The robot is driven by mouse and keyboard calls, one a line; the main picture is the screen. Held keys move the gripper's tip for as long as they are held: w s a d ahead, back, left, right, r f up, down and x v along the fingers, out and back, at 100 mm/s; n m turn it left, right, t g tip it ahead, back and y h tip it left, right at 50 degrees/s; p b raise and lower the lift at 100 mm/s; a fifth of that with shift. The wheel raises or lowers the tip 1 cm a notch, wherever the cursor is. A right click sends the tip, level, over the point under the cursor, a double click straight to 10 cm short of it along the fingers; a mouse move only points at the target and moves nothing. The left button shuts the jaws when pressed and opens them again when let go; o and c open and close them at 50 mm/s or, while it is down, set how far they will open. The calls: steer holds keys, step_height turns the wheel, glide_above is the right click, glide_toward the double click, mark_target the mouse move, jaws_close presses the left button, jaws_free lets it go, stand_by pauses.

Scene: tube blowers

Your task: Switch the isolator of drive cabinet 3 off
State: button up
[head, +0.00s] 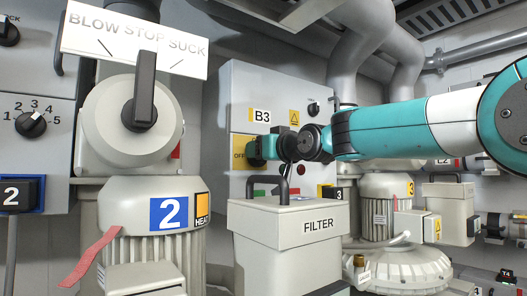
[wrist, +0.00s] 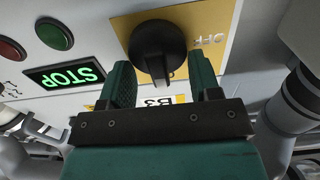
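Drive cabinet 3 (head: 237,95) is the grey cabinet labelled B3 in the middle of the head view. Its isolator, a black rotary knob (wrist: 157,50) on a yellow plate (wrist: 215,15), shows in the wrist view. The word OFF is beside the knob, and the knob's handle points away from it, toward the B3 label. In the head view my gripper (head: 262,149) is at the yellow plate (head: 240,148) and hides the knob. In the wrist view the teal fingers (wrist: 163,80) are spread on either side of the handle, apart from it.
A lit STOP sign (wrist: 65,75), a green button (wrist: 54,34) and a red button (wrist: 12,48) are beside the plate. The FILTER box (head: 290,222) with its handle stands below my gripper. Blower 2 (head: 140,205) is at left, blower 3 (head: 385,195) at right.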

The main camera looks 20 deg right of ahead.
steer(key=shift+f+n+b, duration=0.1)
steer(key=shift+n+b, duration=0.3)
steer(key=shift+b, duration=0.15)
steer(key=n+b, duration=0.3)
steer(key=n, duration=0.2)
steer(key=a+f+n+b, duration=0.1)
steer(key=n+b, duration=0.3)
steer(key=n, duration=0.2)
steer(key=n+b, duration=0.4)
steer(key=n, duration=0.2)
steer(key=shift+s+a+f, duration=0.15)
steer(key=shift+s, duration=0.05)
stand_by(0.4)
steer(key=o, duration=0.9)
